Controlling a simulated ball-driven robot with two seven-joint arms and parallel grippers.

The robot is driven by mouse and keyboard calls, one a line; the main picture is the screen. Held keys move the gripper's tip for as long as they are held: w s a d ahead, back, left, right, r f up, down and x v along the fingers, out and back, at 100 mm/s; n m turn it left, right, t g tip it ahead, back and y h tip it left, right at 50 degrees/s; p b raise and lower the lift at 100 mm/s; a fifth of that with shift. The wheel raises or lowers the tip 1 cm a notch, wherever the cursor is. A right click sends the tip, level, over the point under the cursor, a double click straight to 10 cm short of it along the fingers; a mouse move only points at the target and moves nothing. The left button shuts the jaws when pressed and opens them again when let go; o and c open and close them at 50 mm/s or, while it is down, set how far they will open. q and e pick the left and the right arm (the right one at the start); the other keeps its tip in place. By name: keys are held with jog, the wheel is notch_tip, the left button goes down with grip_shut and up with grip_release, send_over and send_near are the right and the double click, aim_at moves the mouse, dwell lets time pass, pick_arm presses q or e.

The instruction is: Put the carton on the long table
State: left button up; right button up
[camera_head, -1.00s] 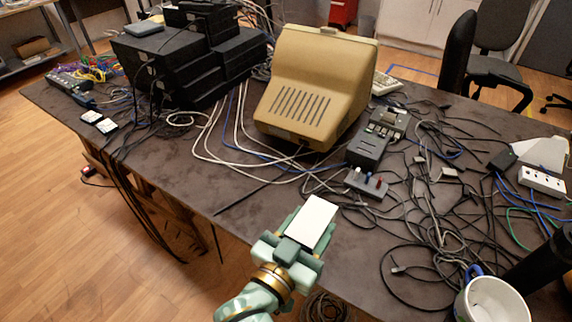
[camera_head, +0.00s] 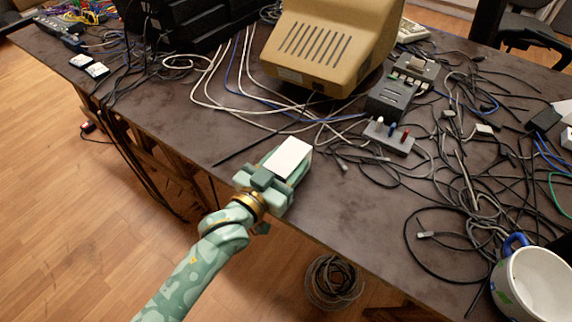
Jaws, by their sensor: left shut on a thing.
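The carton (camera_head: 290,157) is a small white box with a flat top. My left gripper (camera_head: 276,170) is shut on it; the fingers hide its near end and sides. The gripper and carton are over the front edge of the long table (camera_head: 345,205), which has a dark brown top. I cannot tell whether the carton touches the tabletop or hangs just above it. My right gripper is not in view.
A beige monitor (camera_head: 325,45) stands behind the carton. Grey devices (camera_head: 389,136) and tangled black cables (camera_head: 455,190) cover the right side. A white mug (camera_head: 535,285) stands at the lower right. Bare tabletop lies just right of the carton.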

pick_arm(q)
jog(key=shift+f, duration=0.15)
jog(key=o, duration=1.1)
